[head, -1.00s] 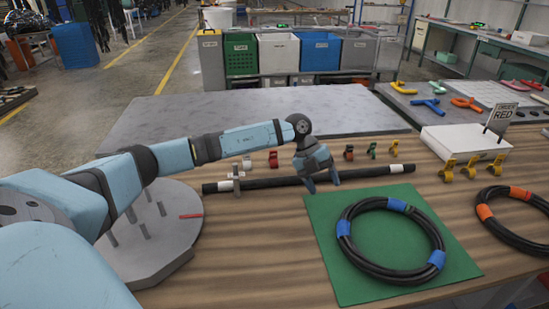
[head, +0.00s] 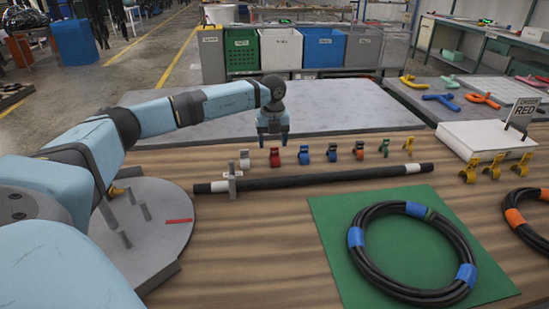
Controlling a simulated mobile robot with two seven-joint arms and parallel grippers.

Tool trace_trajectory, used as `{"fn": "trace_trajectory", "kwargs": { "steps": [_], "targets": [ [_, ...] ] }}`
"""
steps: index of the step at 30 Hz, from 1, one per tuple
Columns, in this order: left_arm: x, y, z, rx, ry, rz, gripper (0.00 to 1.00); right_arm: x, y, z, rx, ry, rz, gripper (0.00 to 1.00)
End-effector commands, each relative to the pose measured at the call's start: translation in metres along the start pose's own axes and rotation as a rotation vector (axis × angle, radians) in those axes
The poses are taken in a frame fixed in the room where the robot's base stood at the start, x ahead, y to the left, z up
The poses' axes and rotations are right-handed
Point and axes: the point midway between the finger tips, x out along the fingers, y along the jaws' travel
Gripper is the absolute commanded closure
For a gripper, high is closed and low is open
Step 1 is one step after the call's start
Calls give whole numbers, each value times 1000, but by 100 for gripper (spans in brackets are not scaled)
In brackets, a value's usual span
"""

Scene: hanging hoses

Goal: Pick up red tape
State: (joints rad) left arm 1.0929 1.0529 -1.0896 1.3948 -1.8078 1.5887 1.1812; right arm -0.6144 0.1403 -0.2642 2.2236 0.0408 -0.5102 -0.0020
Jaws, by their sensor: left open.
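A small red tape piece (head: 274,158) stands in a row of small coloured pieces at the back of the wooden table. A second reddish piece (head: 359,151) stands farther right in that row. My left gripper (head: 273,141) is open and empty, fingers pointing down. In the picture it is directly above the left red piece, apart from it. A sign reading "RED" (head: 522,111) stands on a white box (head: 486,136) at the right. My right gripper is not in view.
White (head: 245,160), blue (head: 303,154), green (head: 384,148) and orange pieces share the row. A black rod (head: 310,180) lies in front, held by a grey upright bracket. A green mat (head: 335,245) carries a coiled black hose (head: 365,265). A grey round plate (head: 150,245) is at left.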

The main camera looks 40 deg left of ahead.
Motion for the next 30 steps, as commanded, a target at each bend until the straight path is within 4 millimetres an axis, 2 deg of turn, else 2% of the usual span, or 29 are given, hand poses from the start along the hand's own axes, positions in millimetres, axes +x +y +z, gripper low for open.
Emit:
{"fn": "trace_trajectory", "kwargs": {
  "steps": [7, 15, 22, 23, 27, 30],
  "targets": [
    [16, -3, 1, 0, 0, -1, 38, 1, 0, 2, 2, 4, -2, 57],
    [54, -7, 4, 1, 0, -1, 38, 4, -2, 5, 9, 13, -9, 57],
    [56, -7, 4, 1, 0, -2, 38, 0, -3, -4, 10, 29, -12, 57],
    [56, -7, 4, 1, 0, -2, 41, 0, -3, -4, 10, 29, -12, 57],
    [56, -7, 4, 1, 0, -2, 73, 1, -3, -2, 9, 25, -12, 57],
    [56, -7, 4, 1, 0, -2, 91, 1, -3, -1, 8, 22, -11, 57]
  ]
}}
